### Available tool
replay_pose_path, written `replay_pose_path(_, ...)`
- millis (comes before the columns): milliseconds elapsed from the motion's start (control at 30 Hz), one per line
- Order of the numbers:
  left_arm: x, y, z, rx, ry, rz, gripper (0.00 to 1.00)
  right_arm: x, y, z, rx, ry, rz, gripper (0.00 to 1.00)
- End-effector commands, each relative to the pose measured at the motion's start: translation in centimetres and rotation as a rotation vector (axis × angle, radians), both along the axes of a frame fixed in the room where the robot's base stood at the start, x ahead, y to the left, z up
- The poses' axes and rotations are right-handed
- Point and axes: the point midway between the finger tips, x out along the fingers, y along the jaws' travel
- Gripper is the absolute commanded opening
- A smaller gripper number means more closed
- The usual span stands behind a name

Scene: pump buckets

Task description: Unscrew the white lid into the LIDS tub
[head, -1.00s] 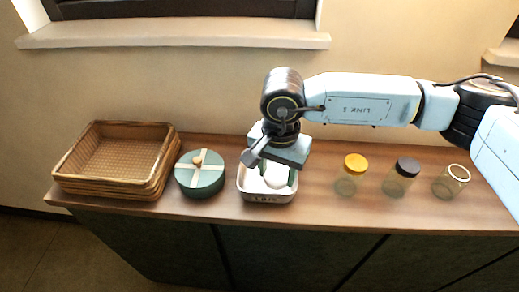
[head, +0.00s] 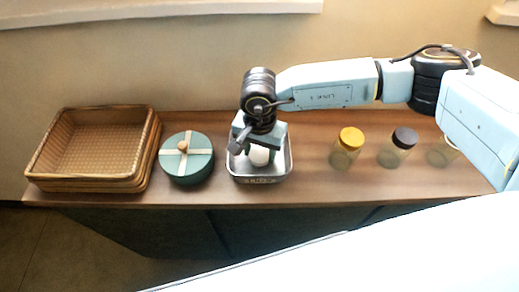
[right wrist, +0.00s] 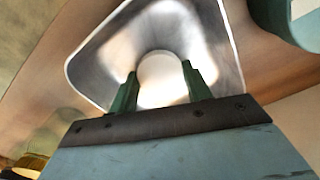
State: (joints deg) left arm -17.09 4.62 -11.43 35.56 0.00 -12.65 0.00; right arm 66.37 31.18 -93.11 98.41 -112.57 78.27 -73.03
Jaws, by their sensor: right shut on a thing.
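The white lid (head: 259,156) is between the green fingers of my right gripper (head: 258,152), which is shut on it. In the right wrist view the lid (right wrist: 161,78) sits between the two fingertips of the gripper (right wrist: 160,88), with the tub's metal floor behind it. The LIDS tub (head: 260,180) is a metal tray with a label on its front, standing on the counter. The lid and fingertips are within the tub's outline; I cannot tell whether the lid touches the floor. An open jar (head: 441,152) at the right is partly hidden by my right arm. My left gripper is out of view.
A round green box (head: 187,168) with a knob stands just left of the tub, with wicker baskets (head: 140,172) beyond it. A yellow-lidded jar (head: 346,150) and a dark-lidded jar (head: 397,150) stand to the right. Bare counter (head: 310,170) lies between tub and jars.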

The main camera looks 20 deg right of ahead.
Motion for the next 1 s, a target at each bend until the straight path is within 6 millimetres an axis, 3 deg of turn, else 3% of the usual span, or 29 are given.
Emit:
replay_pose_path(100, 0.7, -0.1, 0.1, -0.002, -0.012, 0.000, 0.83, 0.0, 0.0, -0.7, 0.000, -0.001, 0.000, 0.21)
replay_pose_path(400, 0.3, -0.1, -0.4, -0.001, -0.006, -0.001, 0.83, 0.0, 0.0, -1.1, 0.000, -0.001, 0.000, 0.21)
replay_pose_path(433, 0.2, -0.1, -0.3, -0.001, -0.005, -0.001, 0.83, 0.0, 0.0, -1.0, -0.001, -0.001, 0.000, 0.51)
replay_pose_path(567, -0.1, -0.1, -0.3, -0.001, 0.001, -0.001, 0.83, 0.0, 0.0, -0.9, 0.000, -0.001, 0.000, 0.68)
replay_pose_path(1000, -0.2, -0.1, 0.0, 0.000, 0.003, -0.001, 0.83, 0.1, 0.0, 0.0, 0.001, -0.003, 0.000, 0.70)
